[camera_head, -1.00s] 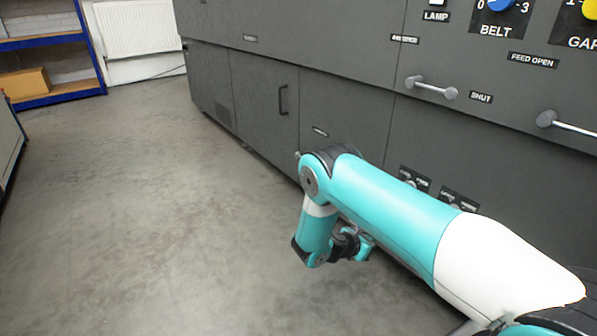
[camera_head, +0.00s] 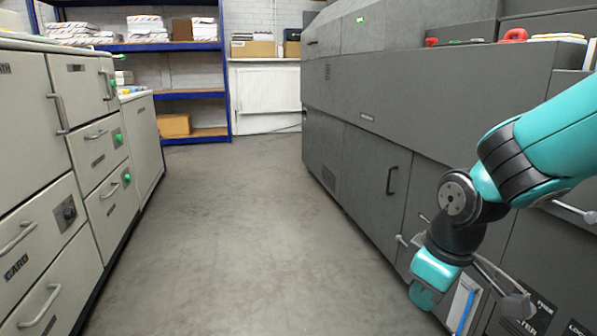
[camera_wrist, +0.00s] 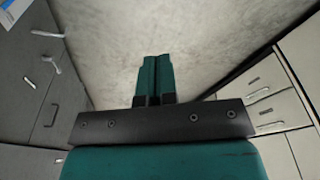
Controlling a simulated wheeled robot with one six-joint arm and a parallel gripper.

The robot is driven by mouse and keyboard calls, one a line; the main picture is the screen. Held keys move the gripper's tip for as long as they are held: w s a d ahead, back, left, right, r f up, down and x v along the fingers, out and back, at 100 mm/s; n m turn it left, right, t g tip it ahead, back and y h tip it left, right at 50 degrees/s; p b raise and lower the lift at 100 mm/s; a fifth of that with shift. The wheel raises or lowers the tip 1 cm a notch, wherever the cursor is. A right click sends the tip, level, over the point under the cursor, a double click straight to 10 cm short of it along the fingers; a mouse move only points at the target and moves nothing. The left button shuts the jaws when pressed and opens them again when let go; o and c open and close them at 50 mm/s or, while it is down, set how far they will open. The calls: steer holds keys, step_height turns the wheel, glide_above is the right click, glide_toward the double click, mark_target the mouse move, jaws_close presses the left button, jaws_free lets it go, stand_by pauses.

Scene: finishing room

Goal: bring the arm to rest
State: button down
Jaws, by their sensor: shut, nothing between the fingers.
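My arm, teal and black, reaches in from the right edge in the head view and bends down at a grey round joint. Its teal lower end hangs in front of the dark grey machine (camera_head: 355,165); the finger tips cannot be made out there. In the wrist view my gripper (camera_wrist: 154,58) shows two teal fingers side by side, closed together and empty. They point out over the bare floor (camera_wrist: 200,35), with no object at the tips.
Pale cabinets (camera_head: 30,130) with handles line the left side. An open strip of grey floor (camera_head: 235,220) runs between cabinets and machine. Machine handles (camera_head: 391,180) stick out near my arm.

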steer(key=s+a+r+m+g+y+p, duration=0.1)
steer(key=s+a+r+y, duration=0.1)
steer(key=s+r, duration=0.45)
steer(key=s+a+r+y+p, duration=0.1)
steer(key=s+a+r, duration=0.2)
steer(key=s, duration=0.6)
step_height(320, 180, up, 38)
steer(key=p, duration=3.7)
steer(key=shift+d+p, duration=0.25)
steer(key=shift+p, duration=0.05)
steer(key=shift+f, duration=0.1)
